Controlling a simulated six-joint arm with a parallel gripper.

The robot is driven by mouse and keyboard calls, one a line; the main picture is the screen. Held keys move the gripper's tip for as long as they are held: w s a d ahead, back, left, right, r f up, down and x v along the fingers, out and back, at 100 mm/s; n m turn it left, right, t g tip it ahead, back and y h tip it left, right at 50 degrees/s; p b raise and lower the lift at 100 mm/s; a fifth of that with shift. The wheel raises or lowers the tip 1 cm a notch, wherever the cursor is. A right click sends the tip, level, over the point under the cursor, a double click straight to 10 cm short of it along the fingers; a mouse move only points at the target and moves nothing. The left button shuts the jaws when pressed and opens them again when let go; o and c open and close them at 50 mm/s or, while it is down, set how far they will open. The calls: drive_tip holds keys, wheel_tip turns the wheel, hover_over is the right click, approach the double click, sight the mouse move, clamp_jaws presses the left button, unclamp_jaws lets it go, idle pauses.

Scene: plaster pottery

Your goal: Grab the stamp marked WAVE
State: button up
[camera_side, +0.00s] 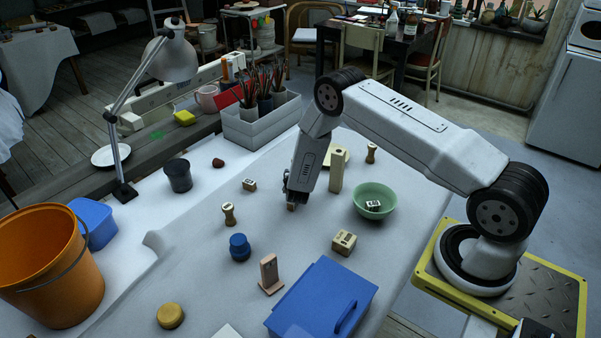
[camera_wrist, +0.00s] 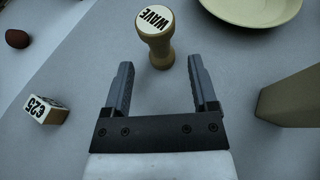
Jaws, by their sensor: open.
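The stamp marked WAVE (camera_wrist: 159,45) stands upright in the wrist view, a wooden waisted handle with a pale round top lettered WAVE. My gripper (camera_wrist: 160,64) is open, its two dark fingers pointing toward the stamp, one to each side of its line. The stamp's foot is near the fingertips; I cannot tell whether it is between them. In the side view my gripper (camera_side: 290,196) is low over the table and mostly hides what is beneath it; a small brown bit shows under it.
A tall cream block (camera_side: 337,171) stands close right of my gripper, with a tan plate (camera_wrist: 252,17) behind. A green bowl (camera_side: 390,199) is further right. Similar waisted wooden pieces (camera_side: 228,214) and (camera_side: 371,153) stand nearby.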

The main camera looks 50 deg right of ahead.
drive_tip(key=shift+x, duration=2.5)
clamp_jaws()
